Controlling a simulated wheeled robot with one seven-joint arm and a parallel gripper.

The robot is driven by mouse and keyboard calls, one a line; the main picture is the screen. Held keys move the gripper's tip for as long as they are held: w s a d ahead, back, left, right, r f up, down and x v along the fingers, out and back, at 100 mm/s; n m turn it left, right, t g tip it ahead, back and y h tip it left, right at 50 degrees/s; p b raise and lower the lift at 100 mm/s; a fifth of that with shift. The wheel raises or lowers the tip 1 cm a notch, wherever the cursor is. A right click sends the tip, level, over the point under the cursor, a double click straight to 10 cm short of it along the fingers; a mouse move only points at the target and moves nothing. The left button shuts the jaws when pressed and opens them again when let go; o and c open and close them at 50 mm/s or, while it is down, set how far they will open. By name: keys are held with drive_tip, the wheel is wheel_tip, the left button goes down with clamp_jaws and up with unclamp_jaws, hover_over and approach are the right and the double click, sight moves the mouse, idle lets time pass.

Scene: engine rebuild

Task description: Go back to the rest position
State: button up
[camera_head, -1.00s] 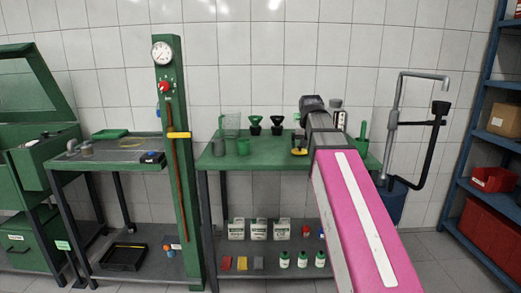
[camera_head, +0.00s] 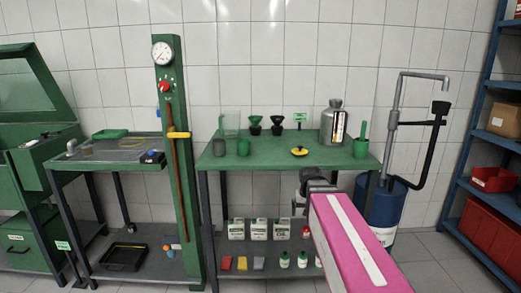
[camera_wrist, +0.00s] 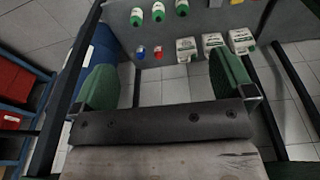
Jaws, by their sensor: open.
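In the wrist view my gripper (camera_wrist: 164,82) is open, its two green fingers wide apart with nothing between them. Beyond the fingers are the floor and the lower shelf of the green workbench, with bottles and white jugs. In the head view my pink arm reaches in from the lower right. Its far end is in front of the workbench (camera_head: 282,152), below the level of the top. The fingers cannot be made out in the head view.
A green gauge column (camera_head: 178,215) is left. Blue shelving (camera_head: 475,150) stands far right.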

drive_tip(key=s+f+g, duration=0.1)
drive_tip(key=s+f, duration=0.9)
drive_tip(key=f, duration=0.4)
drive_tip(key=shift+f+n+g, duration=0.3)
drive_tip(key=shift+g, duration=0.1)
